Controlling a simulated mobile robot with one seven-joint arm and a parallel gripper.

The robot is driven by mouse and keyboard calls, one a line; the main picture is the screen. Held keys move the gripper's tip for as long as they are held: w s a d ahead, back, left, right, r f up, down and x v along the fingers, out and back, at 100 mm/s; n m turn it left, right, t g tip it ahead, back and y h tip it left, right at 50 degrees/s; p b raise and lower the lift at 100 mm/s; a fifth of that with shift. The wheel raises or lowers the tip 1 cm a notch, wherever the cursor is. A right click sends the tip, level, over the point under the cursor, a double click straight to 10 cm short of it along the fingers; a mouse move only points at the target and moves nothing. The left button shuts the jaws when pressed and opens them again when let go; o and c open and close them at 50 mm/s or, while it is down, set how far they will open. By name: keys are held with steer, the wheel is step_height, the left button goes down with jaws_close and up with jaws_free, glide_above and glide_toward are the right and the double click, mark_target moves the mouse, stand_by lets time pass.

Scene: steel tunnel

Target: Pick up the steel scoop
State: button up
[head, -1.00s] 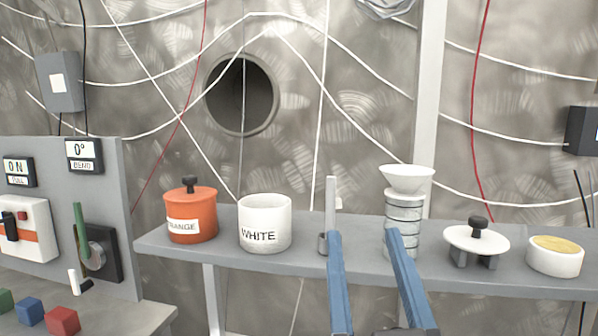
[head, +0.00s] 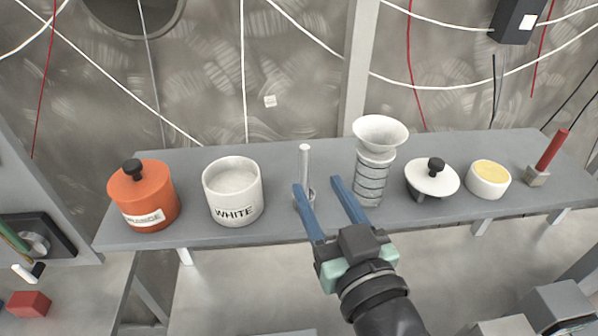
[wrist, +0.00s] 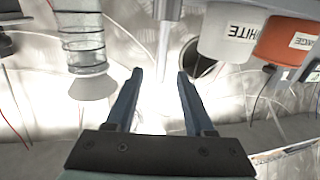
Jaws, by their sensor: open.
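The steel scoop (head: 304,163) stands upright on the grey shelf between the white pot and the glass column with a funnel. Its pale handle points up. Its lower end is partly hidden behind my left finger. My gripper (head: 316,184) is open and empty, in front of the scoop, with its blue fingers pointing toward the shelf. In the wrist view the scoop's handle (wrist: 164,40) appears beyond and between the fingertips (wrist: 160,74). I see no contact, and the exact gap cannot be told.
On the shelf (head: 281,222), the white pot (head: 233,208) and orange lidded pot (head: 150,200) stand left. The funnel-topped column (head: 370,183) stands close right; a white lid (head: 432,182), a yellow-filled dish (head: 489,181) and a red-handled tool (head: 551,150) stand farther right.

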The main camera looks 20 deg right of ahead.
mark_target(304, 178)
steer(key=w+p, duration=0.1)
steer(key=w, duration=0.2)
steer(key=w+p, duration=0.1)
steer(key=w, duration=0.2)
steer(key=w+p, duration=0.1)
steer(key=w, duration=0.2)
steer(key=shift+w+d+f+p, duration=0.2)
steer(key=shift+w+d+p, duration=0.05)
steer(key=shift+w+p, duration=0.15)
steer(key=shift+c, duration=0.2)
jaws_close()
